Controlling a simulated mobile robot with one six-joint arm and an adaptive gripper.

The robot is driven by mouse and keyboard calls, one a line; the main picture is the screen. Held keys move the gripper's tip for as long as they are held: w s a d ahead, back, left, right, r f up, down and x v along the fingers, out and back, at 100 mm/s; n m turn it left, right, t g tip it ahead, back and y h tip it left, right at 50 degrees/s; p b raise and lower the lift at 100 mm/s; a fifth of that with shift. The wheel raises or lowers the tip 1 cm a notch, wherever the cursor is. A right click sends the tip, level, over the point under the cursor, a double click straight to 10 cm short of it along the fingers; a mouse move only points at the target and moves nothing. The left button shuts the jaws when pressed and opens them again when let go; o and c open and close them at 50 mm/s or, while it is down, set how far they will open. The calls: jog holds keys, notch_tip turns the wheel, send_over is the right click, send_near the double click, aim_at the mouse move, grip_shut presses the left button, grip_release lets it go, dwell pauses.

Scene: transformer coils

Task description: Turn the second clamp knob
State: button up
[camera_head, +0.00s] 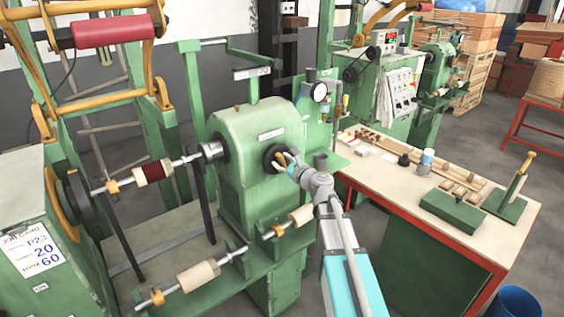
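My gripper (281,161) reaches up to the front face of the green winding head (258,128). Its fingertips are at a round black part (270,151) on that face and overlap it in the picture. I cannot tell whether they touch it or grip it. Small orange clamp pieces sit on the shafts: one on the upper shaft (112,187), one at the near end of the lower shaft (157,297), and one farther along it (278,231). Which of these is the second clamp knob is not clear. My gripper is apart from these orange pieces.
A dark red coil (153,172) is on the upper shaft, with pale wooden formers (198,275) on the lower one. A red-edged workbench (520,212) with wooden pieces and green blocks stands at right. A pressure gauge (320,92) is behind my gripper.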

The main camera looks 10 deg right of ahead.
grip_shut()
